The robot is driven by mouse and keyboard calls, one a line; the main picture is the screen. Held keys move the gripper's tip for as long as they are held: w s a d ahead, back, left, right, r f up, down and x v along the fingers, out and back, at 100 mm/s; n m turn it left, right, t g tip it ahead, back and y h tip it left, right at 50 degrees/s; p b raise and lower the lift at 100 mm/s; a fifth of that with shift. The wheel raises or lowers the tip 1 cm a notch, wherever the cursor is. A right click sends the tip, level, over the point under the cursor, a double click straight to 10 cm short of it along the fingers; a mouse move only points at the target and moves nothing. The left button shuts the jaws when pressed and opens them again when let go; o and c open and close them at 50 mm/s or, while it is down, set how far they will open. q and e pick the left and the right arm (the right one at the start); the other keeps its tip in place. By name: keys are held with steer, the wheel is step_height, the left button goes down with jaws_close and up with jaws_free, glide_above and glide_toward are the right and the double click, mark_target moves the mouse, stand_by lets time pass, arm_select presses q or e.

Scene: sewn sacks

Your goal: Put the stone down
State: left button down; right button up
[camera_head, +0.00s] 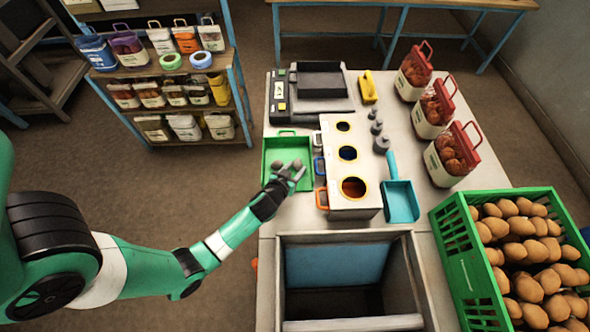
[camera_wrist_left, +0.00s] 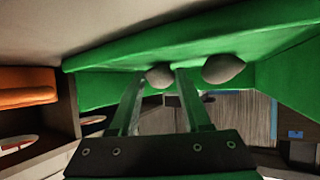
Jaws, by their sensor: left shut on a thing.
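My left gripper (camera_head: 288,173) is over the right part of the green tray (camera_head: 267,166), low near its rim. In the left wrist view its two fingers are shut on a grey stone (camera_wrist_left: 159,77). A second grey stone (camera_wrist_left: 222,68) lies beside the fingers, apart from the held one, against the green tray (camera_wrist_left: 110,60). In the head view the stones are small and partly hidden by the fingers, and I cannot tell whether the held one touches the tray floor. My right gripper is not in view.
A white block with three round holes (camera_head: 368,207) stands right of the tray. Further right are a blue dustpan (camera_head: 400,203), grey weights (camera_head: 381,144) and filled bags (camera_head: 450,158). An open bin (camera_head: 408,275) is in front, and a green potato crate (camera_head: 455,245) at right.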

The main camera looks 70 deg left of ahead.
arm_select(q)
steer(key=shift+r, duration=0.1)
steer(key=shift+f, duration=0.2)
steer(key=shift+c, duration=1.8)
jaws_free()
steer(key=shift+r, duration=0.15)
steer(key=shift+r, duration=0.2)
steer(key=p+v, duration=0.1)
steer(key=v, duration=1.1)
steer(key=shift+f+p, duration=0.15)
steer(key=shift+p, duration=0.25)
